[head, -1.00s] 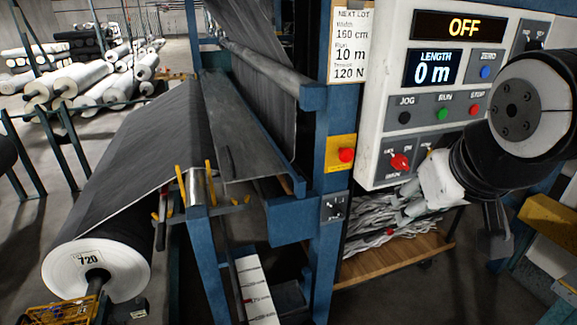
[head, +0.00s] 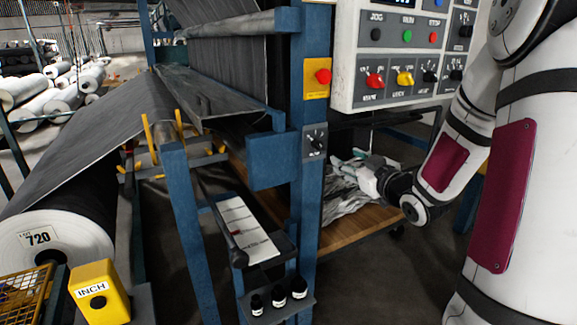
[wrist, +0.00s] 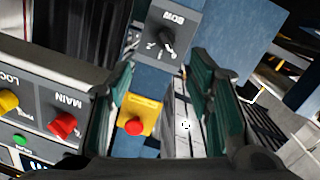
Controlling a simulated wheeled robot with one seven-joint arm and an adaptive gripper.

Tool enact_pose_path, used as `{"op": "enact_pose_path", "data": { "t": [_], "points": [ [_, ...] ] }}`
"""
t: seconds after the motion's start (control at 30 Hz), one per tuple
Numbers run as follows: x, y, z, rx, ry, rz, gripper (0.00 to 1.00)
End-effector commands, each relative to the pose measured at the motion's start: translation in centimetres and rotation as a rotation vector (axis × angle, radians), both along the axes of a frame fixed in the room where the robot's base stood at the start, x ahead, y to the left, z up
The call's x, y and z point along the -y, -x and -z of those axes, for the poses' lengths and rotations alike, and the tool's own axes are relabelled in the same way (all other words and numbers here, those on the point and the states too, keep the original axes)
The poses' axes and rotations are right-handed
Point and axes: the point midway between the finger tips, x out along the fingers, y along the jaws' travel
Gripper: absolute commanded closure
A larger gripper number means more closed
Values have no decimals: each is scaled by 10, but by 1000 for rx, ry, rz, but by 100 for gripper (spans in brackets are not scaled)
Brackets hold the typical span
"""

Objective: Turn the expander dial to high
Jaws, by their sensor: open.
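A small black dial on a grey plate (head: 315,143) is fixed to the blue post, below the yellow stop-button plate. The wrist view shows this dial (wrist: 167,40) upside down, its plate lettered what looks like BOW; its setting is too small to read. No label reading expander is legible. My gripper (wrist: 163,65) is open and empty, its two green fingers apart, with the dial ahead between and beyond the fingertips, not touched. In the head view my gripper (head: 372,180) is right of the post, lower than the dial and partly hard to make out.
A red stop button (head: 323,76) sits above the dial. The white control panel (head: 345,60) with red, yellow and black knobs hangs to the right. A wooden shelf (head: 345,235) holds pale scraps. Small black bottles (head: 278,297) stand low by the post. A fabric roll (head: 60,245) is at left.

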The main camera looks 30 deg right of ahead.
Motion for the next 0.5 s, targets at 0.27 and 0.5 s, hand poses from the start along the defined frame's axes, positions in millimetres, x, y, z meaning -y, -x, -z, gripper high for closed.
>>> {"op": "enact_pose_path", "data": {
  "t": [0.27, 0.5],
  "points": [
    [9, -3, 13, 80, -22, -24, 53],
    [10, -40, 13, 80, -22, -24, 53]
  ]
}}
